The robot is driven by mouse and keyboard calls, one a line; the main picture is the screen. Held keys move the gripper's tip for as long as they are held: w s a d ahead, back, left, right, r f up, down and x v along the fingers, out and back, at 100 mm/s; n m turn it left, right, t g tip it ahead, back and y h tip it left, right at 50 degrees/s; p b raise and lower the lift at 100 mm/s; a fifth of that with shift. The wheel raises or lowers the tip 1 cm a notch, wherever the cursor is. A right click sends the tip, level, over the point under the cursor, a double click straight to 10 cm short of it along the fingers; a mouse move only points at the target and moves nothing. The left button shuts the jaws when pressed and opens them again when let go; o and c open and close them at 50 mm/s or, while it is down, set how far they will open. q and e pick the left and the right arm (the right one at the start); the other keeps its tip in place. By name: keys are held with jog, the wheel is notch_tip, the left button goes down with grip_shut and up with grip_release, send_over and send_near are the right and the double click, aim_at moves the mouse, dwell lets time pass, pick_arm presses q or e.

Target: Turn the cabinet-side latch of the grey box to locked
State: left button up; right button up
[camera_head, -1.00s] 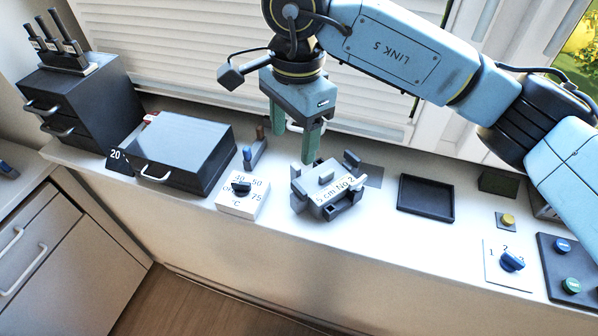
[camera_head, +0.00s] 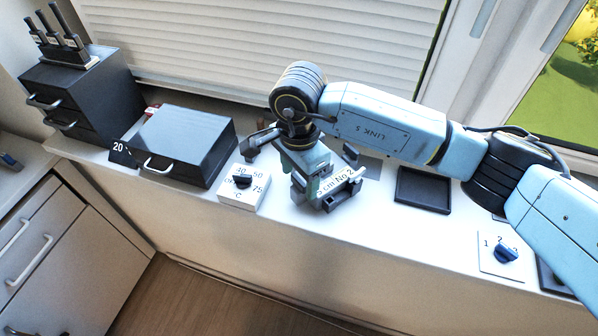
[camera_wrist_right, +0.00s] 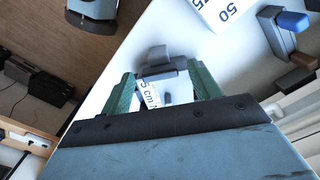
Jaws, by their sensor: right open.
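The grey box (camera_head: 332,200) with the "5 cm No 2" label stands on the white counter, partly hidden under my right gripper. In the right wrist view its labelled top (camera_wrist_right: 150,93) shows between the fingers, with a small dark knob (camera_wrist_right: 167,97) beside the label. A grey latch-like block (camera_wrist_right: 158,56) projects from the box's edge just beyond the fingertips. Another dark block (camera_head: 351,154) shows at the box's back right. My right gripper (camera_wrist_right: 162,88) is open, its green fingers either side of the box top; contact cannot be told. My left gripper is not in view.
A white dial block (camera_head: 243,191) and a black case (camera_head: 185,145) stand to the left. A holder with a blue piece (camera_wrist_right: 290,22) is close by. A black tray (camera_head: 424,192) and a blue numbered knob (camera_head: 505,254) are to the right. Counter is clear in front.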

jog(key=c, duration=1)
